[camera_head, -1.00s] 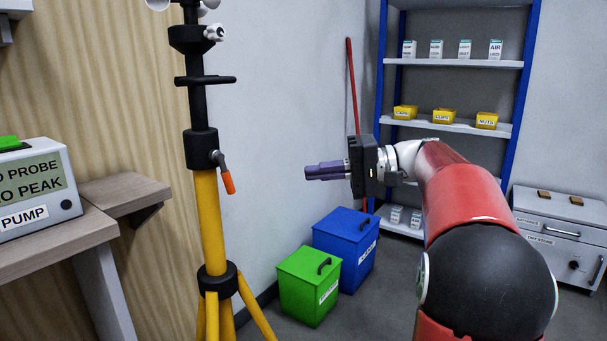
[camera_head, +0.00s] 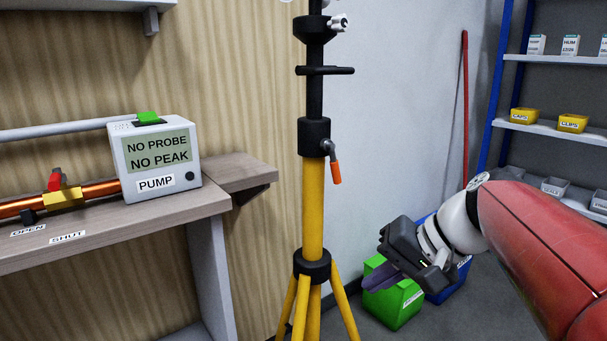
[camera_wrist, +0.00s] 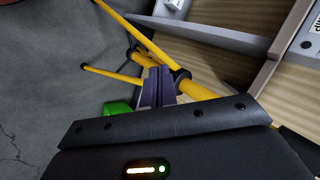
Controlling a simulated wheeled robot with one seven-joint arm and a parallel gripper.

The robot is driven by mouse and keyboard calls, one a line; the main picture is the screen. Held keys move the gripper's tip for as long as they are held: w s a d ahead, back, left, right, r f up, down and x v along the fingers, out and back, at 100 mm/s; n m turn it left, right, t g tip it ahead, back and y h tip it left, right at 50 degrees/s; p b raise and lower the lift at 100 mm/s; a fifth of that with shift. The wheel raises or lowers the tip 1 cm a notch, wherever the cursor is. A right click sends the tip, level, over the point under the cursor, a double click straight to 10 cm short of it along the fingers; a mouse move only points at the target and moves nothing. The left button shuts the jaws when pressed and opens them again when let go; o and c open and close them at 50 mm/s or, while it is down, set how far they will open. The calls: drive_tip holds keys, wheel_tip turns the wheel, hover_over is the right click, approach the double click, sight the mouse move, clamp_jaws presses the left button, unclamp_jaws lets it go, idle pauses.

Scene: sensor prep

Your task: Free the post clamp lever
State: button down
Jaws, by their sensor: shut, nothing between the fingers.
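The post clamp lever (camera_head: 335,172) has an orange grip and hangs down, slightly tilted, from the right side of the black clamp collar (camera_head: 314,137). The collar sits at the top of the yellow post (camera_head: 313,210) of a tripod. My gripper (camera_head: 378,279) is shut and empty, below and to the right of the lever, apart from it and in front of the green bin. In the wrist view the shut purple fingers (camera_wrist: 158,84) point toward the yellow tripod legs (camera_wrist: 110,76). I cannot make out the lever in the wrist view.
A wooden bench (camera_head: 120,228) with a pump box (camera_head: 155,158) and an orange pipe (camera_head: 100,189) stands at the left. A green bin (camera_head: 398,303) and a blue bin stand behind my gripper. Shelves (camera_head: 555,128) are at the far right. A black bar (camera_head: 340,71) juts from the mast above the clamp.

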drive_tip(key=s+f+n+h, duration=0.1)
drive_tip(key=s+f+h, duration=0.3)
drive_tip(key=s+f, duration=0.3)
drive_tip(key=t+y+b, duration=0.3)
drive_tip(key=t+y, duration=0.1)
drive_tip(key=y, duration=0.8)
approach(333, 164)
drive_tip(key=w+d, duration=0.4)
drive_tip(key=d, duration=0.3)
drive_tip(key=w+a+f, duration=0.2)
drive_tip(key=a, duration=0.9)
drive_tip(key=shift+a+m, duration=0.2)
drive_tip(key=shift+m, duration=0.2)
